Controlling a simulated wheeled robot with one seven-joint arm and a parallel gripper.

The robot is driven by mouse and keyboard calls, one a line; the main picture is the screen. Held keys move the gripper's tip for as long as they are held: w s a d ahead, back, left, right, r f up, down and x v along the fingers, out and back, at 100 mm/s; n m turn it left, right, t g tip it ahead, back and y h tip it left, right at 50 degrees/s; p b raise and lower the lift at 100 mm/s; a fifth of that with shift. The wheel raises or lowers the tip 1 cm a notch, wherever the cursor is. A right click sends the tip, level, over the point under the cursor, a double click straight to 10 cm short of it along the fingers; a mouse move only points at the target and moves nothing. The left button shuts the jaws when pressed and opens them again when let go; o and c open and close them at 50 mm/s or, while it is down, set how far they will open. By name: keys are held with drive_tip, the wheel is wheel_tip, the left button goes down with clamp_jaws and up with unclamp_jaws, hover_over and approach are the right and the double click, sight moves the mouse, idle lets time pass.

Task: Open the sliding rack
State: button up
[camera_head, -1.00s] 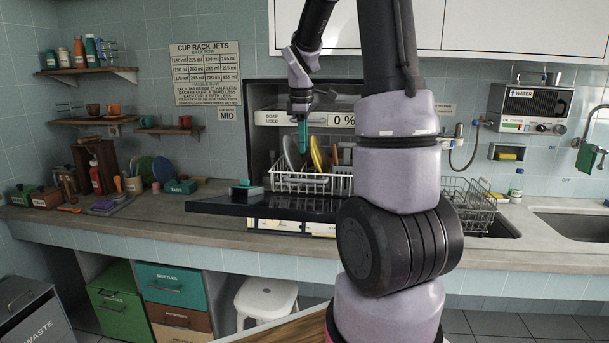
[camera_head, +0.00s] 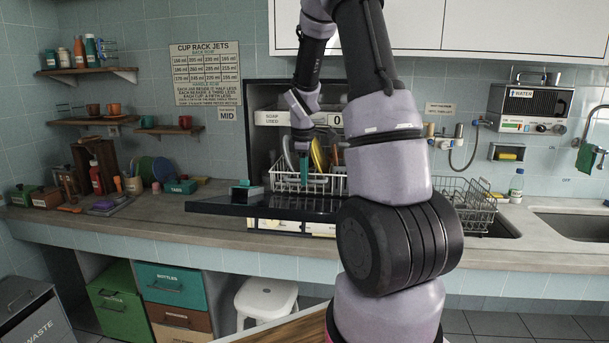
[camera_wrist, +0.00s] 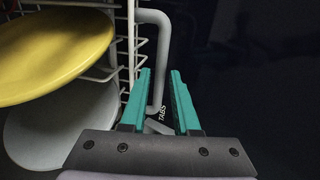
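The sliding rack is a white wire rack (camera_head: 284,181) in the open dishwasher compartment (camera_head: 262,130), holding plates. In the wrist view its white wires (camera_wrist: 130,45) stand at the left, beside a yellow plate (camera_wrist: 50,45) and a pale plate (camera_wrist: 60,125). A grey bent bar (camera_wrist: 163,50) runs down from the wires. My gripper (camera_head: 305,178), with teal fingers, points down at the rack's front. In the wrist view my gripper (camera_wrist: 161,75) is open, and the bar passes between its fingers in the picture. I cannot tell whether they touch it.
A dark lowered door (camera_head: 225,205) lies in front of the rack, with a small teal-and-grey box (camera_head: 247,193) on its left part. A wire drying rack (camera_head: 465,195) and a sink (camera_head: 575,230) are at the right. Teal tabs box (camera_head: 181,187) stands left.

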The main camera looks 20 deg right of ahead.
clamp_jaws()
drive_tip(key=shift+r, duration=0.1)
idle(1.2)
